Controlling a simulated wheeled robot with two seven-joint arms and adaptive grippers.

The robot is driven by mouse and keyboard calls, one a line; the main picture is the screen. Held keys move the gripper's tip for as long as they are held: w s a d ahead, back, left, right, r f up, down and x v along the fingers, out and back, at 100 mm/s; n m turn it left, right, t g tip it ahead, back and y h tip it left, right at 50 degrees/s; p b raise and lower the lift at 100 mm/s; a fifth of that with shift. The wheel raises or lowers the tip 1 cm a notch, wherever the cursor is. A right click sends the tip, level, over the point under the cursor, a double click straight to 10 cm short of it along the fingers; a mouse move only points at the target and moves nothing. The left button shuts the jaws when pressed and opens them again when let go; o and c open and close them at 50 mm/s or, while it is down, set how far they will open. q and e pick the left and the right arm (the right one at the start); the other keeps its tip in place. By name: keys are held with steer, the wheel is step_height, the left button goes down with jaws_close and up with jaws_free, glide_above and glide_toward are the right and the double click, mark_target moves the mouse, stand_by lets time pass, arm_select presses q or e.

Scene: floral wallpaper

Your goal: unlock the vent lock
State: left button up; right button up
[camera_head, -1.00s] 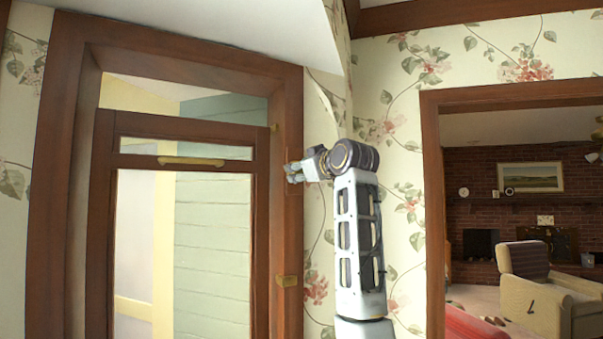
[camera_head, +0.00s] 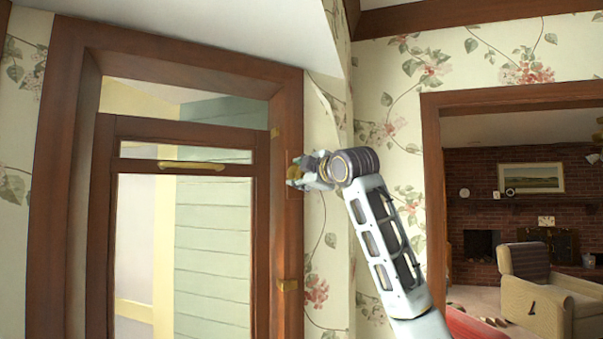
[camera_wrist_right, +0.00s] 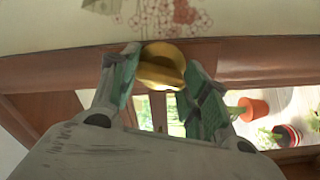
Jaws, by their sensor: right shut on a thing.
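The vent lock is a rounded gold knob (camera_wrist_right: 162,68) on the brown wooden frame. In the right wrist view it sits between the two green-padded fingers of my right gripper (camera_head: 299,175), which is shut on it. In the head view the gripper is at the right post of the door frame, and the fingers partly cover the gold piece. How far the lock is turned cannot be told. My left gripper is in neither view.
A glazed brown door (camera_head: 180,129) with a brass bar (camera_head: 192,165) stands left of the gripper. Floral wallpaper (camera_head: 390,140) lies to the right. An open doorway shows an armchair (camera_head: 545,290).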

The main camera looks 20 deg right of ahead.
steer(key=n, duration=0.5)
steer(key=shift+f, duration=0.2)
stand_by(0.4)
steer(key=o, duration=1)
steer(key=shift+a, duration=0.1)
steer(key=shift+r, duration=0.1)
steer(key=shift+s, duration=0.1)
steer(key=shift+s+d, duration=0.2)
steer(key=shift+s, duration=0.45)
steer(key=shift+s+d, duration=0.3)
steer(key=shift+s, duration=1.4)
steer(key=shift+s+d, duration=0.35)
steer(key=shift+s, duration=1.4)
steer(key=shift+s+d, duration=0.3)
steer(key=shift+s, duration=1.4)
